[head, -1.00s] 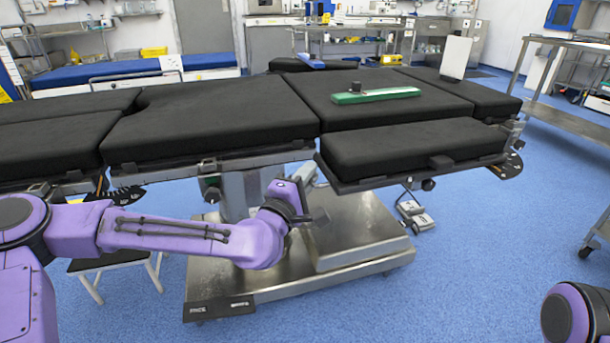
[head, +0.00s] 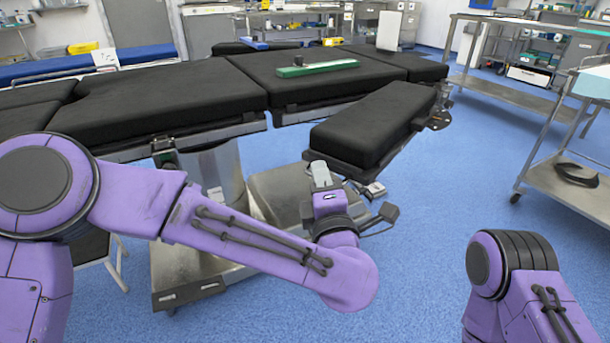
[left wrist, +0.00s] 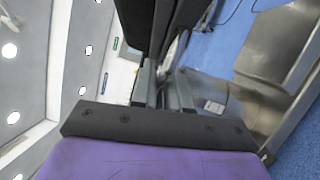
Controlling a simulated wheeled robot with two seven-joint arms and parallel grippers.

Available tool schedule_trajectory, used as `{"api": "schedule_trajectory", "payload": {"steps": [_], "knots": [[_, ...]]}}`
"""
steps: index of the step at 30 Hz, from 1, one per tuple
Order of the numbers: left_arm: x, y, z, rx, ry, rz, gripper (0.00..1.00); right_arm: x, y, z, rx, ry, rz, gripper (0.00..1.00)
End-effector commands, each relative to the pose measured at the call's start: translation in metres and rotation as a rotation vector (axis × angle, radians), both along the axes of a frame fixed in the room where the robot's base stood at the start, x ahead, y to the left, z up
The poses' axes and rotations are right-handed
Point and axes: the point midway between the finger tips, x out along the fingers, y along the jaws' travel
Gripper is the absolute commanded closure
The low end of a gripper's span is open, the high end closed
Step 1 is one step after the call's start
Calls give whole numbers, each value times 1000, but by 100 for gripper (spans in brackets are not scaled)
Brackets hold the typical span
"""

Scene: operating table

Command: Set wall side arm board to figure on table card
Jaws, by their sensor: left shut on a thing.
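A black padded arm board (head: 372,118) juts out at an angle from the near side of the operating table (head: 170,100), its far end by the table's right end. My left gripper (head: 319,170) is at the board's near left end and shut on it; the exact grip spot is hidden. The left wrist view shows a dark padded edge (left wrist: 143,22) close above the gripper fingers (left wrist: 165,88). A white card (head: 389,30) stands upright at the table's far right; no writing is readable from here. My right arm shows at the lower right, its gripper out of view.
A green-and-white bar (head: 316,68) with a black knob lies on the table top. The table's metal base (head: 185,265) stands below. Steel carts (head: 565,180) stand at the right. Blue floor (head: 440,190) is clear between the board and the carts.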

Motion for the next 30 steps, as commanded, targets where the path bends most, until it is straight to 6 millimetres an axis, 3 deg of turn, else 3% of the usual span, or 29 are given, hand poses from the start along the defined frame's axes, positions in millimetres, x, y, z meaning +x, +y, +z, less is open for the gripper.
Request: {"api": "schedule_trajectory", "payload": {"steps": [12,27,28,29,30], "knots": [[-12,-28,0,0,0,95,100,0,0,-1,1,-1,0,68],[-13,-30,1,-1,-1,107,100,0,0,-1,1,-1,0,68],[-12,-30,1,-1,-1,107,79,0,0,-1,1,-1,0,68],[-12,-29,1,-1,-1,107,69,0,0,-1,1,-1,0,68],[-12,-29,1,-1,-1,108,68,0,0,-1,1,-1,0,68]]}}
